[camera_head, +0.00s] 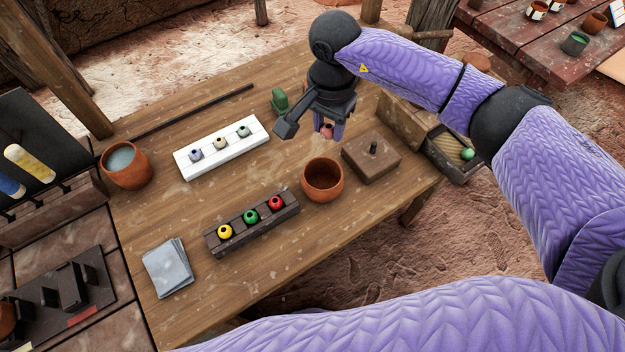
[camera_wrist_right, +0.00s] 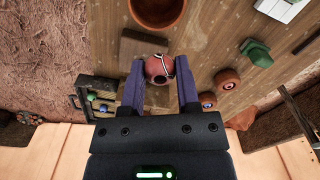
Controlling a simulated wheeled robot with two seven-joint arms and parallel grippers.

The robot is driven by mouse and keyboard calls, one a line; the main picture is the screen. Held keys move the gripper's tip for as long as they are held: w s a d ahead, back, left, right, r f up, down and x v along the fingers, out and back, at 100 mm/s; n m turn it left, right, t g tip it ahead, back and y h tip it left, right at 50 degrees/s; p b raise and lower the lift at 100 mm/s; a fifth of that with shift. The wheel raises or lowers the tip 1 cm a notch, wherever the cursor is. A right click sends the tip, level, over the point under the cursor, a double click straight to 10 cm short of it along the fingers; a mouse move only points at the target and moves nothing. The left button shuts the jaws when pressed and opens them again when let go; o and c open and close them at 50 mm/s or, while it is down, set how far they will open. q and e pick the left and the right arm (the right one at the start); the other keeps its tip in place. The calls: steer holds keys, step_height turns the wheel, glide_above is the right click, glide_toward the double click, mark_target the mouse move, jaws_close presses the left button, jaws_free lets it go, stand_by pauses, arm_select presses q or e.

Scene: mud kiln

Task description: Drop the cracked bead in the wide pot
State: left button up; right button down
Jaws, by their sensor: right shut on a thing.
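My right gripper (camera_head: 327,127) is shut on a reddish-pink bead (camera_head: 326,131) and holds it above the table. The right wrist view shows the bead (camera_wrist_right: 158,69) between the two fingers (camera_wrist_right: 160,88), with a dark opening and a pale line across its side. An open terracotta pot (camera_head: 322,190) stands on the table, nearer the front than the gripper; it also shows at the top of the right wrist view (camera_wrist_right: 158,10). A second terracotta pot (camera_head: 127,178) with greyish contents stands at the left. My left gripper is out of view.
A dark rack (camera_head: 250,233) holds yellow, green and red beads; a white rack (camera_head: 222,150) holds pale ones. A green figure (camera_head: 279,100) stands behind. A tray (camera_head: 452,160) with a green bead is at the right edge.

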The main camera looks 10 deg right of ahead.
step_height(320, 180, down, 6)
steer(key=b, duration=0.3)
steer(key=shift+d+r, duration=0.15)
steer(key=shift+c, duration=1.3)
jaws_free()
step_height(320, 180, up, 10)
steer(key=shift+p, duration=0.7)
